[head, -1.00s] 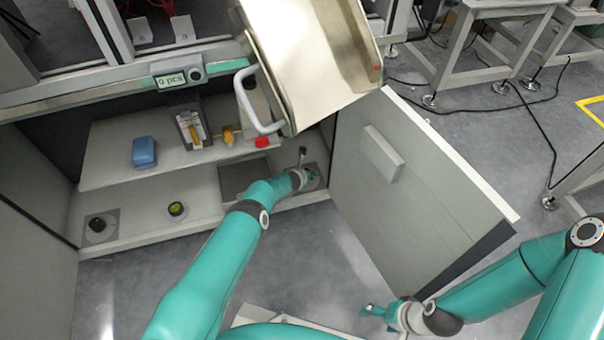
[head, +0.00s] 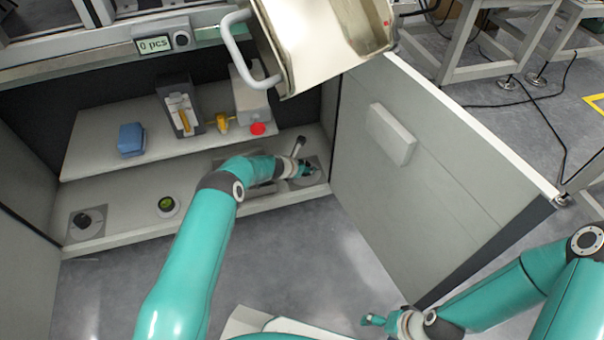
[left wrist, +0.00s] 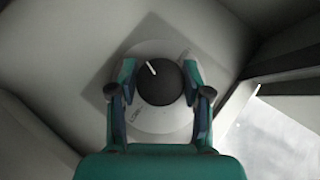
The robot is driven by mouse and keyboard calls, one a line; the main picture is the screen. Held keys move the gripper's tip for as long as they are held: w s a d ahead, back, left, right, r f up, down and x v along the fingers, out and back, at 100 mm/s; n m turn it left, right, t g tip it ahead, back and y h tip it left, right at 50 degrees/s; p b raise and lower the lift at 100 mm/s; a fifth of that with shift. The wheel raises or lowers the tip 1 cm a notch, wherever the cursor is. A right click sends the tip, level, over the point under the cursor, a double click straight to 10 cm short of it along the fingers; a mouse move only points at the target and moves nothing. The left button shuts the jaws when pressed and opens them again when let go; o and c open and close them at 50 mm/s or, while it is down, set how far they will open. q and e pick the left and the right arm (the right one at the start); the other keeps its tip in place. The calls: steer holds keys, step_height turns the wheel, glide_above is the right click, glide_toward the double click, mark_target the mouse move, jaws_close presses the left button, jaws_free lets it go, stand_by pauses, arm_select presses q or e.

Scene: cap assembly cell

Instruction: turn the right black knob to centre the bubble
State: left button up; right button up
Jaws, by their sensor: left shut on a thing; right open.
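The right black knob (left wrist: 160,90) sits on a round pale dial on the lower shelf. Its white pointer line tilts up and to the left in the left wrist view. My left gripper (left wrist: 159,84) is shut on it, one finger at each side. In the head view my left gripper (head: 308,171) is at the right end of the lower shelf and hides the knob. The round green bubble level (head: 167,204) sits mid-shelf; its bubble is too small to place. My right gripper (head: 374,320) is open and empty, low in front of the cabinet door.
The left black knob (head: 84,220) is at the shelf's left end. The upper shelf holds a blue block (head: 131,139), a dark holder (head: 178,105) and a red button (head: 258,129). The open door (head: 430,165) stands right of my left arm; a metal chute (head: 325,35) hangs above.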

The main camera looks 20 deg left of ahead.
arm_select(q)
steer(key=shift+r+m+g+h, duration=0.1)
steer(key=shift+m+g+h, duration=0.3)
steer(key=shift+m+h, duration=0.45)
steer(key=shift+s+m, duration=0.15)
steer(key=shift+m, duration=0.2)
steer(key=o, duration=1.2)
steer(key=shift+c, duration=0.2)
steer(key=shift+s+a+r, duration=0.1)
steer(key=shift+a+r, duration=0.1)
steer(key=shift+r, duration=0.1)
steer(key=shift+v, duration=3.3)
steer(key=shift+s+f, duration=0.1)
steer(key=shift+s, duration=0.05)
